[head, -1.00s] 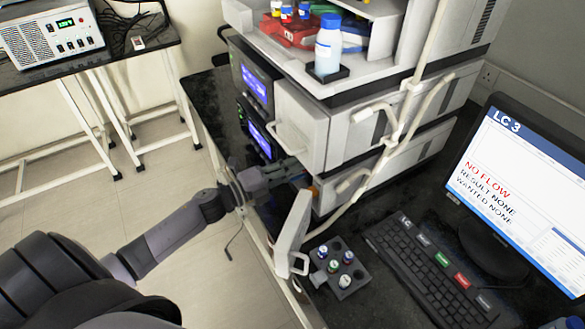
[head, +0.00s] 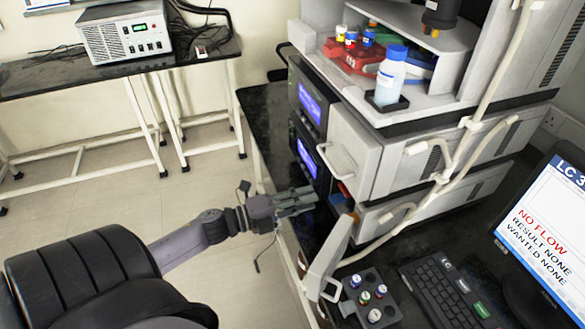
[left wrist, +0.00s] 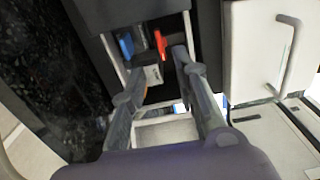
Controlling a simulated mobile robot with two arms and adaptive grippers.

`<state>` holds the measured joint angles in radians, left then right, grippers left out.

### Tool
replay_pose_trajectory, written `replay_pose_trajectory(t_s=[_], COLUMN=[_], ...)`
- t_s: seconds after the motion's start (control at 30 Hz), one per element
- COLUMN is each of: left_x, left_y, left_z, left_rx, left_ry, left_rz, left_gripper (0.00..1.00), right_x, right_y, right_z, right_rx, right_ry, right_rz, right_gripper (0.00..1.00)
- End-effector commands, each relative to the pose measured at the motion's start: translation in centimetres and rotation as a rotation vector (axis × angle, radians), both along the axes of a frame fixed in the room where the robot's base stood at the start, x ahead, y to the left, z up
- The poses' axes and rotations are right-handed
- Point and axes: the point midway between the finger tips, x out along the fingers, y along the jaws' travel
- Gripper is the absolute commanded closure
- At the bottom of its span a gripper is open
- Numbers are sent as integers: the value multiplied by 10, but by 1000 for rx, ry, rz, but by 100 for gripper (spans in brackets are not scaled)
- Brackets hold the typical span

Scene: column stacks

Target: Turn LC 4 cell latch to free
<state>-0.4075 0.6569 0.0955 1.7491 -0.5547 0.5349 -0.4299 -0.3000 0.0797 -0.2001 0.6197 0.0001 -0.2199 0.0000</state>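My left gripper (head: 312,194) is open and empty, in front of the open lower bay of the instrument stack. In the left wrist view its two fingers (left wrist: 160,64) stand apart on either side of the bay's front. Between and beyond them are a blue lever-like part (left wrist: 126,46), a red one (left wrist: 160,43) and a pale block with an orange mark (left wrist: 151,74). I cannot tell which of these is the cell latch, or its setting. The fingers do not clearly touch any part. The red part also shows in the head view (head: 346,190). No LC 4 label is readable; my right gripper is out of view.
A vial rack (head: 368,300), keyboard (head: 440,287) and monitor (head: 548,225) reading LC 3, NO FLOW stand right. A bottle (head: 391,77) sits above.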

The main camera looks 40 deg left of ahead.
Motion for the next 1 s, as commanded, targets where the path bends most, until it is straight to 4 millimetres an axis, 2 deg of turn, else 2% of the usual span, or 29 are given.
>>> replay_pose_trajectory(t_s=[0.1, 0.3, 0.87, 1.0], left_x=[-17, -29, -30, -26], left_y=[10, 17, 17, 16], left_z=[-1, 0, 0, 0], left_rx=[0, 0, -1, -36], left_ry=[2, 0, 0, 19], left_rz=[1, 1, 1, 50], left_gripper=[72, 72, 72, 72], right_x=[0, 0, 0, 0], right_y=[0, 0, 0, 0], right_z=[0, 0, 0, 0], right_rx=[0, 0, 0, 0], right_ry=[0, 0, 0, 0], right_rz=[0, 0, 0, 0], right_gripper=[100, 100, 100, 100])
